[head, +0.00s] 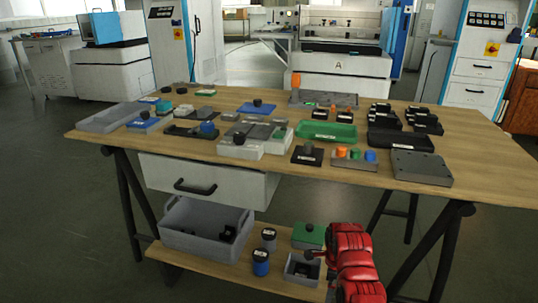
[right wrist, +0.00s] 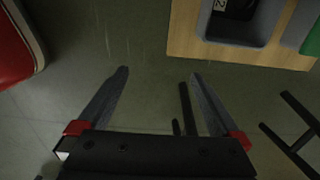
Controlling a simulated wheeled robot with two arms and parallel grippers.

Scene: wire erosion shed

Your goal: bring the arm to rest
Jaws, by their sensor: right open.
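My right arm (head: 356,262) shows red at the bottom of the head view, in front of the table's lower shelf. In the right wrist view my right gripper (right wrist: 160,85) has its two dark fingers spread wide. The gripper hangs clear of the shelf edge, which lies beyond the fingertips. My left gripper is in neither view.
The wooden table (head: 120,133) carries trays and many small parts. The box also shows in the wrist view (right wrist: 240,38). Black table legs stand close by.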

